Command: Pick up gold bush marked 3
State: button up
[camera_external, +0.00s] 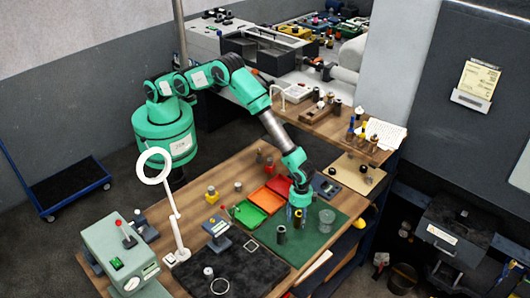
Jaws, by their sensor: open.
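My gripper (298,215) points down over the green mat (310,243), at the end of the green arm. It is open. Small dark and yellowish parts show right at its fingertips, too small to tell apart. A dark upright cylinder (281,235) stands on the mat just left of my gripper, and a clear glass-like container (326,219) stands just right of it. I cannot make out a gold bush or any number 3 at this size; the arm and gripper may hide part of the mat.
Green (248,214), orange (266,200) and red trays lie behind the mat. A ring lamp (154,166) rises at the left, near a pale green machine (117,252). A black mat (240,272) lies in front. A raised shelf (335,130) with several parts stands behind.

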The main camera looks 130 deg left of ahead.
aim_at(299, 212)
jog(key=shift+c, duration=0.3)
grip_shut()
jog(key=shift+r, duration=0.15)
dwell(0.3)
jog(key=shift+r+b, duration=0.5)
jog(key=shift+r, duration=0.85)
jog(key=shift+s+r, duration=0.15)
jog(key=shift+r, duration=0.2)
jog(key=s+d+r+b, duration=0.1)
jog(key=s+b, duration=0.1)
jog(key=s, duration=1.3)
jog(key=shift+s+d+r+b, duration=0.2)
jog(key=shift+s+d+b, duration=0.05)
jog(key=shift+s+b, duration=0.05)
